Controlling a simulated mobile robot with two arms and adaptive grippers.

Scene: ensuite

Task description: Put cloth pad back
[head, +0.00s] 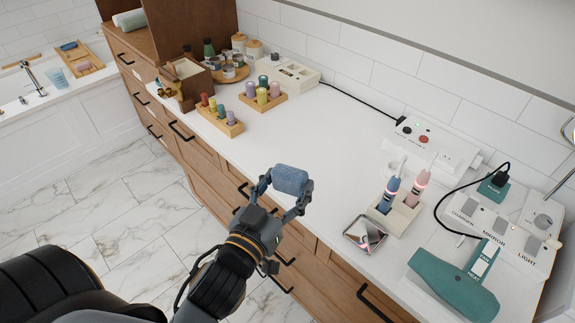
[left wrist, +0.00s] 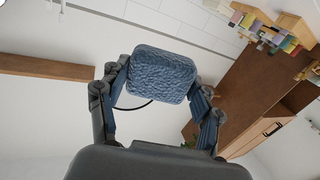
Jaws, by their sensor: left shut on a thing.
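The cloth pad (head: 290,179) is a blue, textured, rounded block. My left gripper (head: 283,190) is shut on it, with one finger on each side, and holds it in front of the counter's front edge area. In the left wrist view the pad (left wrist: 161,74) sits between the two fingertips of the left gripper (left wrist: 160,82). The wall and a wooden cabinet show behind it there. My right gripper is not in view.
On the white counter (head: 318,140), wooden racks of coloured rollers (head: 222,116) stand at the left. A square metal dish (head: 365,235), a two-slot holder (head: 398,212), a teal hair dryer (head: 453,283) and a switch panel (head: 500,232) stand at the right. The middle is clear.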

